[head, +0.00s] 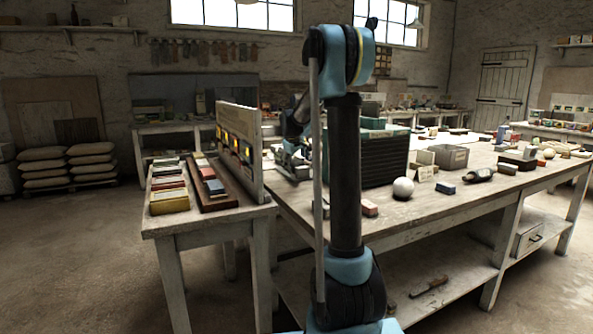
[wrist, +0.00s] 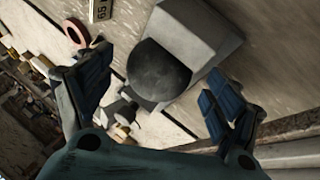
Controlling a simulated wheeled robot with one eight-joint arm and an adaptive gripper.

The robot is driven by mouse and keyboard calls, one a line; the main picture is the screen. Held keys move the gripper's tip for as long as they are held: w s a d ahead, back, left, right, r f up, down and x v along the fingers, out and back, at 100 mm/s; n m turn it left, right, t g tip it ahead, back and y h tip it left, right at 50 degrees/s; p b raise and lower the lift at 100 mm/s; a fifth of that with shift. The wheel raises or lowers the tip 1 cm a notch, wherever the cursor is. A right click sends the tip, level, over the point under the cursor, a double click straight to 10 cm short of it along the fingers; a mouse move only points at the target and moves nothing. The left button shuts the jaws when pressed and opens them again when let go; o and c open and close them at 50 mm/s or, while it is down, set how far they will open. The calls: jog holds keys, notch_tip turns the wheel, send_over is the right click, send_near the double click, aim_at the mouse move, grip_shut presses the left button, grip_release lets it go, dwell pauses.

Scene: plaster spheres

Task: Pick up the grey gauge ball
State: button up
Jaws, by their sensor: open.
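The grey gauge ball (wrist: 158,70) shows in the wrist view as a dark, smooth sphere against a lighter grey block (wrist: 195,40). I cannot tell whether it sits in the block or only touches it. My gripper (wrist: 157,78) is open, with one dark-blue padded finger to the left of the ball and the other to its lower right. Bare space shows between the ball and each finger, and nothing is held. In the head view my arm stands in front of the gripper, and I cannot make out the gauge ball there.
In the wrist view a pinkish ring (wrist: 76,32) and a white label (wrist: 100,10) lie near the left finger. An upright board (head: 240,150) stands left.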

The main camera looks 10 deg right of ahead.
jog(key=shift+x, duration=1.1)
jog(key=shift+c, duration=0.3)
jog(key=c, duration=1.8)
jog(key=shift+o, duration=0.2)
jog(key=shift+r, duration=0.2)
